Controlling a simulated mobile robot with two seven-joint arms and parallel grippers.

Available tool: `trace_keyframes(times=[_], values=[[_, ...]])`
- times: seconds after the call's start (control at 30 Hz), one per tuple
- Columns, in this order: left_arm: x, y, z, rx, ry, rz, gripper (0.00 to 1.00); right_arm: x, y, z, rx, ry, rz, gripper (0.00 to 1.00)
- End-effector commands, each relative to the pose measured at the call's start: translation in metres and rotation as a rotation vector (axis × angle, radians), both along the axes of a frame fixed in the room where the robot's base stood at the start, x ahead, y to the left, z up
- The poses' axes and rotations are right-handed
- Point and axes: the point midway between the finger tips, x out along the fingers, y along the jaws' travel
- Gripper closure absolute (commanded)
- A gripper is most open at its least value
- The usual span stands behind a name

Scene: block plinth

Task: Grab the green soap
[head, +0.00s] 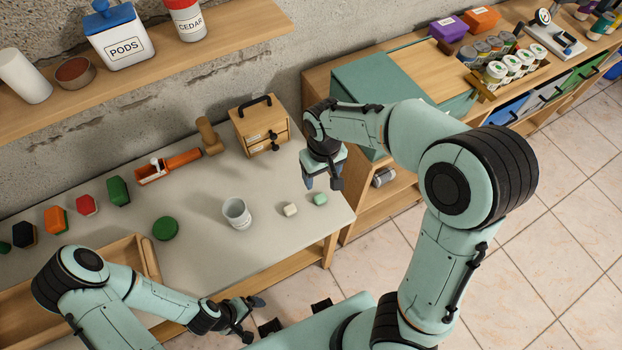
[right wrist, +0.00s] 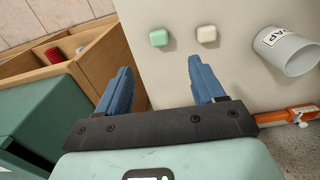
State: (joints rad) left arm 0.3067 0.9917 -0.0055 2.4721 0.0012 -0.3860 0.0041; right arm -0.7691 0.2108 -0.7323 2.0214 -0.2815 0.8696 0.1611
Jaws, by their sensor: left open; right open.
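The green soap (head: 320,199) is a small pale-green block on the grey table top near its right end. It also shows in the right wrist view (right wrist: 158,38), ahead of the fingertips and between their lines. A cream soap (head: 290,209) lies beside it, apart, and also shows in the right wrist view (right wrist: 206,34). My right gripper (head: 322,183) is open and empty, above the table close to the green soap, not touching it; its blue fingers (right wrist: 160,72) are spread. My left gripper (head: 254,318) is open and empty, off the table's front edge.
A grey cup (head: 237,213), labelled SOAP in the right wrist view (right wrist: 288,52), stands left of the soaps. A green round item (head: 166,228), an orange tool (head: 170,166) and a wooden box (head: 258,125) are further off. A shelf unit (head: 372,205) stands right of the table.

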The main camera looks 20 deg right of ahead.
Motion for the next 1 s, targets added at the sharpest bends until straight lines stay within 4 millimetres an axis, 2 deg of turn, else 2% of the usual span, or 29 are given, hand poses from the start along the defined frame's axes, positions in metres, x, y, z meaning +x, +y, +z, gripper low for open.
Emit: trace_keyframes(times=[0.17,0.4,0.5,0.73,1.0], values=[[-0.004,0.000,-0.004,0.000,0.006,0.000,0.04,-0.002,0.000,-0.013,-0.001,0.006,0.000,0.32],[-0.013,0.000,-0.017,0.000,0.017,0.000,0.04,-0.002,-0.001,-0.061,-0.003,0.008,-0.001,0.32],[-0.015,0.000,-0.020,0.000,0.018,0.000,0.04,-0.001,-0.001,-0.074,-0.002,0.006,-0.001,0.32],[-0.017,0.000,-0.023,0.000,0.020,0.000,0.04,0.000,-0.001,-0.089,-0.001,0.003,-0.002,0.32],[-0.021,0.000,-0.031,0.000,0.025,0.000,0.04,0.004,-0.002,-0.128,-0.001,0.005,0.000,0.32]])
